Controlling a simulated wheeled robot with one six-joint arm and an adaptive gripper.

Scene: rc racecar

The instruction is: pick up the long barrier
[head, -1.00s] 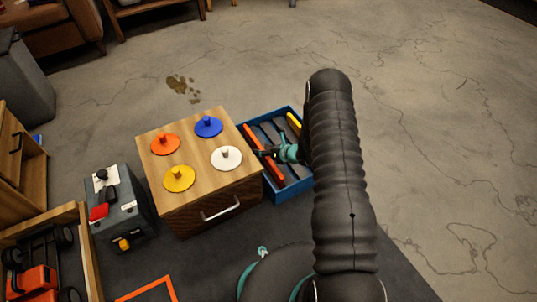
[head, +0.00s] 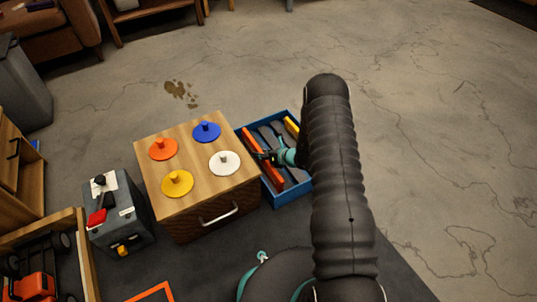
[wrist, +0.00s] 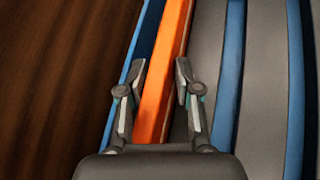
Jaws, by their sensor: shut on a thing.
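The long barrier looks to be the orange bar (head: 251,143) at the left side of the blue tray (head: 288,197). In the wrist view the orange bar (wrist: 172,45) runs lengthwise between the fingers. My gripper (head: 268,156) reaches into the tray from the right, and its fingers also show in the wrist view (wrist: 160,66), one on each side of the bar. It is shut on the orange bar. The bar seems to be still in the tray; my arm hides part of the tray's right side.
A wooden cabinet (head: 195,195) with orange, blue, yellow and white knobbed discs on top stands close left of the tray. A yellow bar (head: 291,125) and grey slots share the tray. The floor behind and right is open.

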